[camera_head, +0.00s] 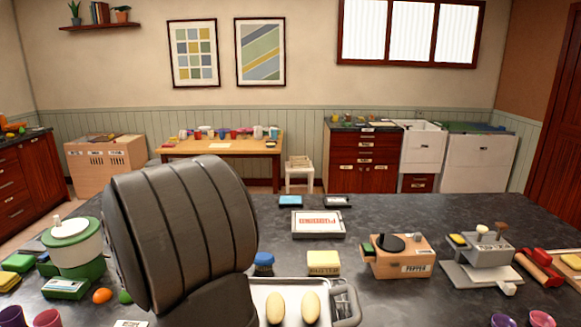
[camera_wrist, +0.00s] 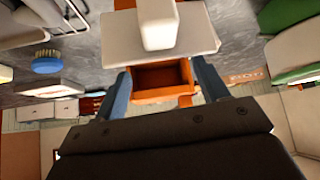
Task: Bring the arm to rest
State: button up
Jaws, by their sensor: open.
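My arm (camera_head: 180,235), black and ribbed, rises large in the left middle of the head view and hides the counter behind it. My gripper (camera_wrist: 161,76) shows in the wrist view, its two blue-grey fingers spread apart. Between and beyond the fingers is an orange box (camera_wrist: 160,92) with an open, hollow front. A white slab (camera_wrist: 120,33) with a white block on it adjoins the box. I cannot tell whether the fingers touch the box. In the head view the gripper is hidden behind my arm.
The dark counter (camera_head: 400,218) holds a green and white canister (camera_head: 75,245), a metal tray (camera_head: 338,313), a yellow block (camera_head: 323,263), a wooden box labelled pepper (camera_head: 400,262) and a grey device (camera_head: 488,262). Counter space behind the wooden box is clear.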

jog(key=shift+w+f, duration=0.2)
jog(key=shift+f, duration=0.5)
